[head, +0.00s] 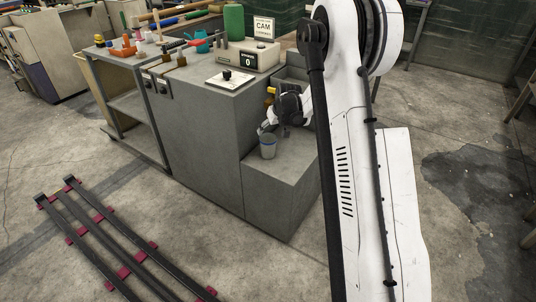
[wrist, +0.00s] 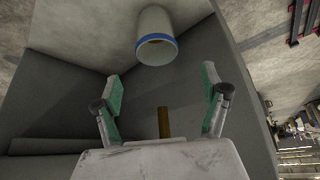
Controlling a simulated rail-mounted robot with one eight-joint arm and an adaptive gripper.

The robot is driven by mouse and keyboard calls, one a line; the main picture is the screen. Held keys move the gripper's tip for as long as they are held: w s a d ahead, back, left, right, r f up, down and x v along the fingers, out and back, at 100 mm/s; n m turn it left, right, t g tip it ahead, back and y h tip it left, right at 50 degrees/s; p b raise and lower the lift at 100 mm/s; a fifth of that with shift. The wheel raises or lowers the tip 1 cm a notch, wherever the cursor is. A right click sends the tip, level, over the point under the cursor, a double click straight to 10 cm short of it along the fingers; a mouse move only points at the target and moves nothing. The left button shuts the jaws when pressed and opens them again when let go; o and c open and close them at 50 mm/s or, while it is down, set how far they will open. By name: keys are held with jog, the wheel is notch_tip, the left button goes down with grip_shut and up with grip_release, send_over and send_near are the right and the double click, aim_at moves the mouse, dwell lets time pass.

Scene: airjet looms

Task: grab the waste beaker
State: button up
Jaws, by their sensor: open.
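The tall grey cabinet (head: 200,130) rises to the left of the ledge. A counter box (head: 248,57), a CAM sign (head: 264,27) and a green container (head: 233,22) stand on top. A brown peg (wrist: 164,122) shows near my gripper's base. Dark rails (head: 100,235) lie on the floor.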

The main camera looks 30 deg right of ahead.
aim_at(269, 138)
jog(key=shift+d+b+x, duration=0.15)
jog(key=shift+b+x, duration=0.8)
jog(key=shift+x, duration=2.8)
jog(key=shift+d+b+x, duration=0.2)
jog(key=shift+b+x, duration=0.7)
jog(key=shift+x, duration=2.9)
jog(key=shift+w+r, duration=0.2)
jog(key=c, duration=1.5)
